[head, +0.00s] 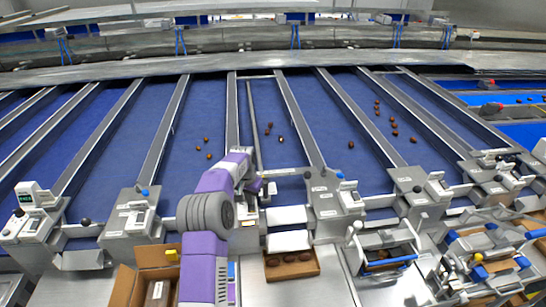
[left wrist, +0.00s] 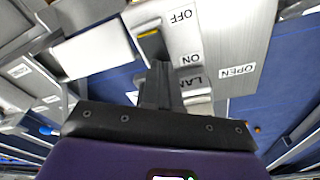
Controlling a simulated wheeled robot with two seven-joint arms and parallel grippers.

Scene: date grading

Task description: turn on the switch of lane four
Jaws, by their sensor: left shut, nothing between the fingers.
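My left gripper (head: 262,187) is over the control box (head: 243,240) at the near end of a middle blue lane. In the left wrist view its shut, empty fingers (left wrist: 160,75) point at the box's grey panel (left wrist: 215,40), which appears upside down. The panel carries OFF, ON and OPEN labels. A dark switch with a yellow strip (left wrist: 149,34) lies beside the OFF label. The fingertips are close to its ON end and hide part of it; I cannot tell whether they touch. A label starting "LAN" is partly covered, so its number is hidden. My right gripper is not in view.
Similar control boxes (head: 130,222) stand along the near lane ends, with knobs and levers. Brown dates (head: 281,139) lie on several lanes. A cardboard box (head: 157,256) and a tray of dates (head: 291,269) are in front. Metal rails (head: 167,130) divide the lanes.

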